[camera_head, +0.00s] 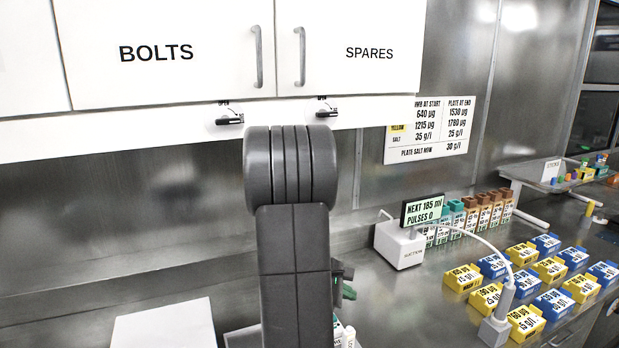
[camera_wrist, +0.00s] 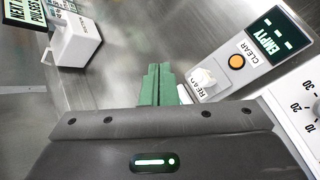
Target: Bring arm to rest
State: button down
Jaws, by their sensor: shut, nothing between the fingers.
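My arm rises in the middle of the head view, dark grey and bent at a thick joint, in front of the cabinets and back wall. My gripper (camera_wrist: 158,84) shows in the wrist view with its green fingers together and nothing between them. In the head view only a bit of green beside the arm shows, and the arm hides most of the gripper. The fingers point toward the steel bench, next to a device with an orange button and a display reading "EMPTY" (camera_wrist: 272,42). I cannot tell how far they are above the bench.
White cabinets (camera_head: 165,55) hang above. A white panel (camera_head: 165,328) lies at lower left.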

notch_tip(320, 180, down, 6)
jog(key=b, duration=0.4)
jog(key=shift+f, duration=0.2)
jog(key=shift+w+r+b, duration=0.1)
jog(key=shift+r+b, duration=0.1)
jog(key=shift+b, duration=0.8)
jog(key=shift+r, duration=0.35)
jog(key=shift+r+p, duration=0.15)
jog(key=shift+p, duration=0.25)
jog(key=shift+f+p, duration=0.2)
jog(key=shift+p, duration=0.7)
